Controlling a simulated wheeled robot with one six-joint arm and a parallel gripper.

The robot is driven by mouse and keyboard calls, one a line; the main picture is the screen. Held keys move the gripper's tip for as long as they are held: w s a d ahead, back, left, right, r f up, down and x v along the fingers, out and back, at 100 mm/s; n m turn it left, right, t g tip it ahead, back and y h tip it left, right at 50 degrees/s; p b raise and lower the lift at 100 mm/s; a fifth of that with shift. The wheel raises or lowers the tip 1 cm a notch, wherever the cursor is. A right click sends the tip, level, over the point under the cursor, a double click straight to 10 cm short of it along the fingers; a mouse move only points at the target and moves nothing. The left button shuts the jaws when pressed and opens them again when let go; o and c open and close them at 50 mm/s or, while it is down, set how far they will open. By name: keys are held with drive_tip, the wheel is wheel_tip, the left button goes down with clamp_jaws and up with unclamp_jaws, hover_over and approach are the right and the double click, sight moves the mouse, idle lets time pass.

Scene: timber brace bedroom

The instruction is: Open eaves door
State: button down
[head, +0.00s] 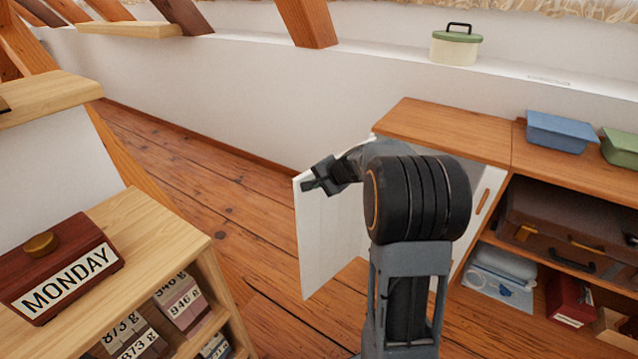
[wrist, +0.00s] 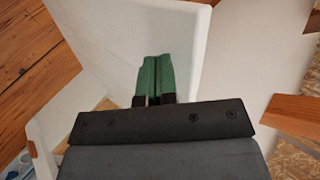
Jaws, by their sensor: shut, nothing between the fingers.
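The eaves door (head: 325,240) is a white panel that stands swung out from the low wooden cabinet, its free edge towards the left. My gripper (head: 309,186) is by the top of that free edge; I cannot tell whether it touches. In the wrist view its green fingertips (wrist: 153,80) are together and empty, with the white door panel (wrist: 110,40) behind them. My arm hides the middle of the cabinet front and part of the door.
A white panel with a wooden handle (head: 483,202) shows right of my arm. Open shelves hold a brown suitcase (head: 570,225) and a red box (head: 568,300). A low shelf unit (head: 165,235) with a MONDAY box (head: 65,270) stands left. Floor (head: 200,160) between is clear.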

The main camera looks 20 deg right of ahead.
drive_tip(key=s+f+p+v, duration=0.2)
drive_tip(key=v, duration=1.1)
drive_tip(key=s+a+r+n+g+h+p, duration=0.2)
drive_tip(key=s+a+r+n+p, duration=0.4)
drive_tip(key=r+p, duration=0.6)
drive_tip(key=s+a+r+n+g+h+p, duration=0.2)
drive_tip(key=s+a+r+n+p, duration=0.4)
drive_tip(key=p, duration=0.9)
drive_tip(key=s+a+r, duration=0.3)
drive_tip(key=s+r, duration=0.2)
drive_tip(key=r, duration=0.1)
drive_tip(key=shift+s+n+g+p, duration=0.2)
drive_tip(key=shift+n+g+p, duration=0.1)
drive_tip(key=shift+g, duration=0.1)
